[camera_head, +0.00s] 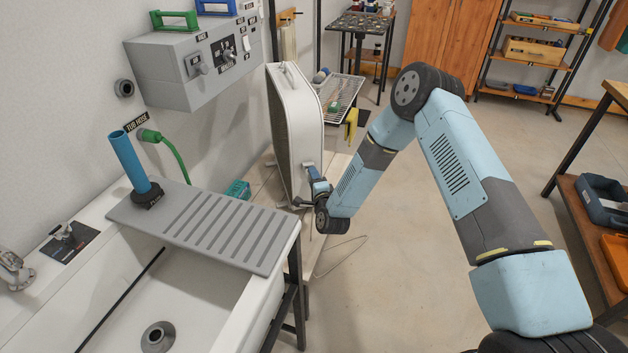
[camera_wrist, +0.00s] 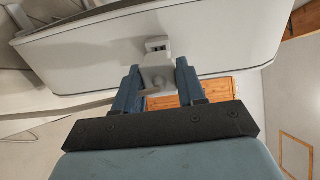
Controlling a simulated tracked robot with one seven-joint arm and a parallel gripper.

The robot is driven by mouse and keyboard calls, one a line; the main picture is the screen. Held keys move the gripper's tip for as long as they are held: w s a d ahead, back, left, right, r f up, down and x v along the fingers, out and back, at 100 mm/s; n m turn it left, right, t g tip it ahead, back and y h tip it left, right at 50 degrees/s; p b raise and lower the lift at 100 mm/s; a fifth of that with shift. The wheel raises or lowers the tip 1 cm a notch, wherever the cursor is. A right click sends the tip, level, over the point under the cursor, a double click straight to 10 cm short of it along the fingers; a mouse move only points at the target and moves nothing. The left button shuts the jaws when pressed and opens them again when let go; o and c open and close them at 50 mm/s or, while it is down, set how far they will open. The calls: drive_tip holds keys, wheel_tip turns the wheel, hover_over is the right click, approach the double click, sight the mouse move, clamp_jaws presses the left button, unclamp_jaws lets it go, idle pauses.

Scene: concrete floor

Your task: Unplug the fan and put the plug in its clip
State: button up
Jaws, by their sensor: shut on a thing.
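The fan (camera_head: 305,120) is a tall white box-shaped unit standing behind the drainboard in the head view. Its pale side (camera_wrist: 225,45) fills the top of the wrist view. My gripper (camera_head: 315,180) is at the lower part of that side. In the wrist view my gripper (camera_wrist: 158,70) has its two blue fingers shut around a pale plug (camera_wrist: 157,70), with a grey cord (camera_wrist: 90,104) running off to the left. A small pale fitting with dark slots (camera_wrist: 156,44) is on the fan right beyond the plug. I cannot tell whether they touch.
A white sink (camera_head: 100,320) with a grey ribbed drainboard (camera_head: 205,225) stands at front left, and a blue upright tube (camera_head: 130,160) rises from the drainboard. A grey control box (camera_head: 190,70) is on the wall. Concrete floor (camera_head: 400,290) is open below the arm.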

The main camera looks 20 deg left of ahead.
drive_tip(key=shift+x, duration=1)
drive_tip(key=o, duration=1.3)
drive_tip(key=shift+c, duration=0.2)
drive_tip(key=shift+s, duration=0.1)
drive_tip(key=v, duration=1.3)
drive_tip(key=shift+s+d, duration=0.2)
drive_tip(key=shift+s, duration=0.05)
drive_tip(key=shift+w, duration=0.1)
